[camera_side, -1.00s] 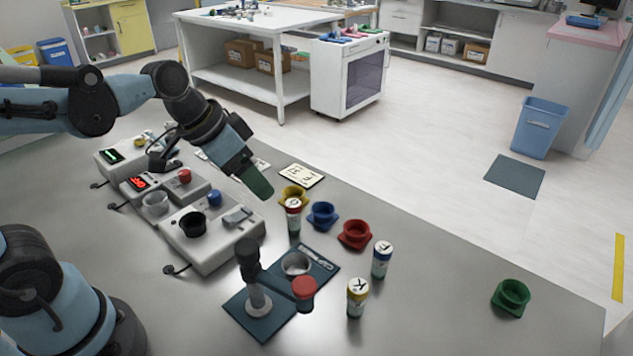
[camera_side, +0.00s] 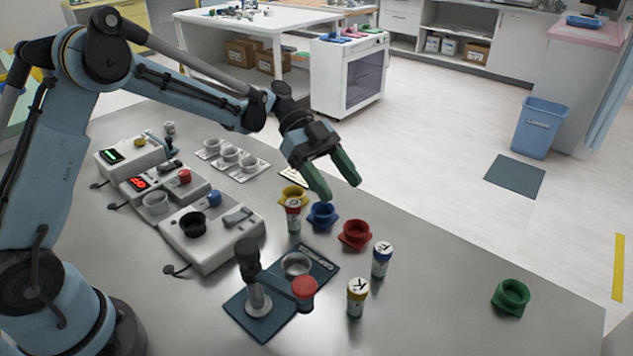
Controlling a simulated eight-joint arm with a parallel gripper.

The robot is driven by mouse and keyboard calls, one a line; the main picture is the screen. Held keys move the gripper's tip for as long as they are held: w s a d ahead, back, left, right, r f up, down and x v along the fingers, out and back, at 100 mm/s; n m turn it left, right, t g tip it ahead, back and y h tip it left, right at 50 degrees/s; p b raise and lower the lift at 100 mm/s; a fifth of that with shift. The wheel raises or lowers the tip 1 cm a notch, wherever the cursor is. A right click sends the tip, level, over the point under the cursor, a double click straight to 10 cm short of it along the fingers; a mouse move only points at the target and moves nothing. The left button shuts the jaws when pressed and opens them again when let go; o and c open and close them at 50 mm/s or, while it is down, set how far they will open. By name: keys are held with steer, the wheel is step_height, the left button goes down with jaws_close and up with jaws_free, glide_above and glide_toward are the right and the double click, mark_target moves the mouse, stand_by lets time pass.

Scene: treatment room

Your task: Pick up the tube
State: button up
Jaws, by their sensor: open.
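Several small labelled tubes stand upright on the steel table; I cannot tell which one the task means.
A red holder (camera_side: 354,234) sits beside the blue one, and a green holder (camera_side: 511,297) lies far right. A dark stand (camera_side: 256,314) with an upright post and a red-topped part is at front. Machines (camera_side: 208,231) line the left. The table's right front is mostly clear.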

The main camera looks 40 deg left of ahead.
mark_target(382, 249)
steer(key=shift+m, duration=0.4)
steer(key=x, duration=1.2)
steer(key=shift+s+d+f, duration=0.15)
steer(key=shift+s, duration=0.05)
steer(key=shift+c, duration=0.3)
steer(key=c, duration=1.1)
